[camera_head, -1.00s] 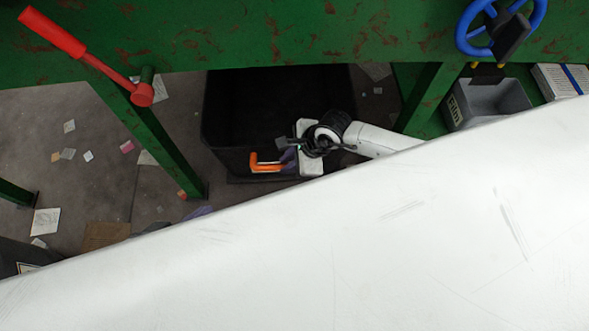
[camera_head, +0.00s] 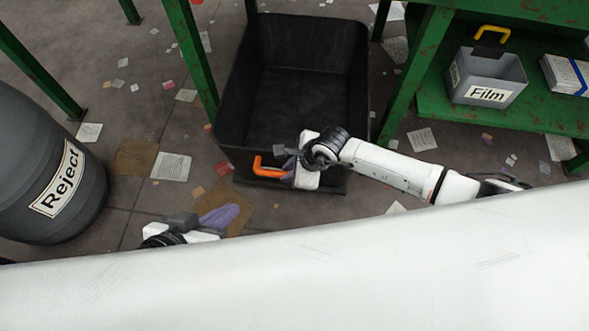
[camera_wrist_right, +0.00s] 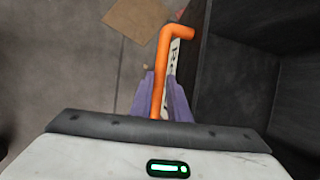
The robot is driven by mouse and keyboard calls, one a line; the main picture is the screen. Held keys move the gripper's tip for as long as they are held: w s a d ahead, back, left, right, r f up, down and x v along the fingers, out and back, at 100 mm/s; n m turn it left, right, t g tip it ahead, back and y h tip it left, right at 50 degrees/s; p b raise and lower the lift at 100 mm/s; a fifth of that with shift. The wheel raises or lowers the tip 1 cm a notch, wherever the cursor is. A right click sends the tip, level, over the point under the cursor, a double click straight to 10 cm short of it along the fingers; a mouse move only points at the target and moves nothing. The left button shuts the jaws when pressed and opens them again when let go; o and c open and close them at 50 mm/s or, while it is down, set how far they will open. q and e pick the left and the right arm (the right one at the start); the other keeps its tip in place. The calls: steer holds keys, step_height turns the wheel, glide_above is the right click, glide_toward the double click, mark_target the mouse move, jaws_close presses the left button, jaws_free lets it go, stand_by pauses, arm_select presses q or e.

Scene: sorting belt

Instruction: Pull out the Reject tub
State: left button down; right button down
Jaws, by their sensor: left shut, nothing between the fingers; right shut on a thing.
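The black tub (camera_head: 345,100) stands on the floor between two green bench legs, its front end nearer to me than the leg feet. It has an orange handle (camera_head: 262,166) at its front. In the right wrist view, the handle (camera_wrist_right: 163,75) is between the purple fingers, and a partly hidden white label (camera_wrist_right: 175,62) begins with "Re". My right gripper (camera_head: 287,164) is shut on the handle. My left gripper (camera_head: 222,216) shows purple fingers, shut and empty, low and left of the tub, apart from it.
A grey barrel (camera_head: 85,205) labelled "Reject" stands at the left. A green shelf at the right holds a grey "Film" bin (camera_head: 465,75) and a white box (camera_head: 565,78). Paper scraps litter the floor. A white surface (camera_head: 330,265), perhaps my own body, fills the bottom.

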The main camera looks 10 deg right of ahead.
arm_select(q)
steer(key=shift+s, duration=0.35)
arm_select(e)
steer(key=shift+s+a, duration=0.1)
steer(key=shift+s, duration=0.3)
arm_select(q)
steer(key=shift+w+r, duration=0.1)
arm_select(e)
steer(key=c, duration=1.7)
jaws_free()
